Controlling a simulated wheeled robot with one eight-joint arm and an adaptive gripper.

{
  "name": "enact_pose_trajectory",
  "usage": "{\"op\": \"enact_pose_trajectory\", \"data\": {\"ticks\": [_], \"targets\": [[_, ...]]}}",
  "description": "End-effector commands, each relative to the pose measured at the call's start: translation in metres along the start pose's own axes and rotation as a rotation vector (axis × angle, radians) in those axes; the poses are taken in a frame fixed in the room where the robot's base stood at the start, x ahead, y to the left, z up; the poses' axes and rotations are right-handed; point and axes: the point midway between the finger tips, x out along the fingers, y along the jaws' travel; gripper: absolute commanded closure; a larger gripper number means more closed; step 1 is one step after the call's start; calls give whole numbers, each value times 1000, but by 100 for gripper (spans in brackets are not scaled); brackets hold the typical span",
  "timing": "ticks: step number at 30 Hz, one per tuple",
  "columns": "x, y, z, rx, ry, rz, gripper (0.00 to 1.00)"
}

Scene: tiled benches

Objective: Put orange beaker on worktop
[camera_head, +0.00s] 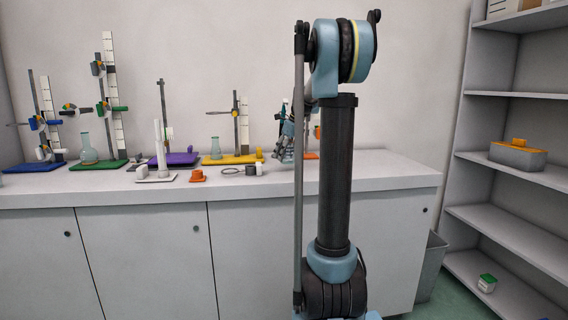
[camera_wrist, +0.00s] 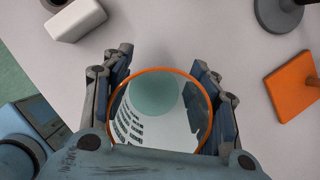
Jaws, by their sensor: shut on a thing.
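The orange beaker (camera_wrist: 150,112) is a clear glass beaker with an orange rim and printed marks, seen from above in the wrist view. My gripper (camera_wrist: 163,85) is shut on it, with one finger on each side. In the head view my gripper (camera_head: 287,140) is above the right part of the pale worktop (camera_head: 385,172), partly behind my arm. The beaker cannot be made out there. The worktop (camera_wrist: 215,30) also shows beneath the beaker in the wrist view. I cannot tell whether the beaker's base touches it.
Stands with blue (camera_head: 35,167), green (camera_head: 98,165), purple (camera_head: 175,159) and yellow (camera_head: 232,159) bases line the back. An orange base (camera_wrist: 292,92) lies right of my gripper in the wrist view. A white block (camera_wrist: 75,18) is at upper left. The worktop's right end is clear.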

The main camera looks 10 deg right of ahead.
Motion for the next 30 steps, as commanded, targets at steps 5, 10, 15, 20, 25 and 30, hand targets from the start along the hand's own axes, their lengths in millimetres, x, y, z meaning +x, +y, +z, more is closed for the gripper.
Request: {"op": "enact_pose_trajectory", "data": {"ticks": [5,10,15,20,25,30], "targets": [[15,0,-6,0,0,0,72],[31,0,-13,0,0,0,72],[32,0,-14,1,0,0,72],[33,-1,-15,1,0,0,44],[32,-1,-15,2,0,0,26],[32,-1,-15,2,0,0,26]]}}
